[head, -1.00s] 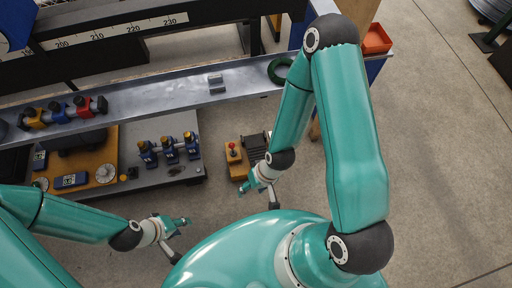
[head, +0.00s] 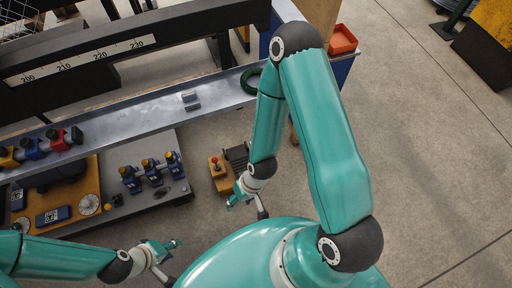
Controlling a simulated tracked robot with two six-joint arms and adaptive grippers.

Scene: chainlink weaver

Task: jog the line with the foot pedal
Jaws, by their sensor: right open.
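The foot pedal (head: 238,156), dark and ribbed on an orange-yellow base, sits on the floor below the rail. A box with a red knob (head: 216,165) is at its left side. My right gripper (head: 246,207) is just below the pedal in the picture, with its fingers spread and nothing between them. I cannot tell whether the gripper touches the pedal. My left gripper (head: 174,262) is at the lower left, away from the pedal, with its fingers apart and empty.
A bench panel (head: 112,213) with several blue, yellow-topped units is left of the pedal.

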